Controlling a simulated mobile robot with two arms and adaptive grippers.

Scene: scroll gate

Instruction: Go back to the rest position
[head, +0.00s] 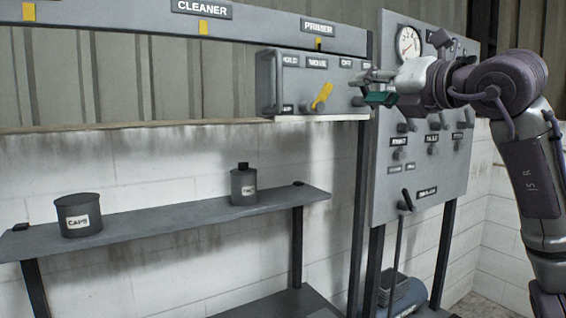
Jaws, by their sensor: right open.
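My right gripper (372,88) is open, in front of the right end of a grey control box (290,105) with a yellow knob (322,96). Its fingers overlap the box's edge in the picture; I cannot tell whether they touch it. My right arm comes in from the right, in front of a tall grey panel (385,190). My left gripper is not in view.
A grey shelf (160,215) at the left holds a dark can labelled CAPS (80,215) and a dark bottle (244,184). The panel has a round gauge (408,43), several knobs and a lower lever (406,198). A rail labelled CLEANER (202,9) runs along the top.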

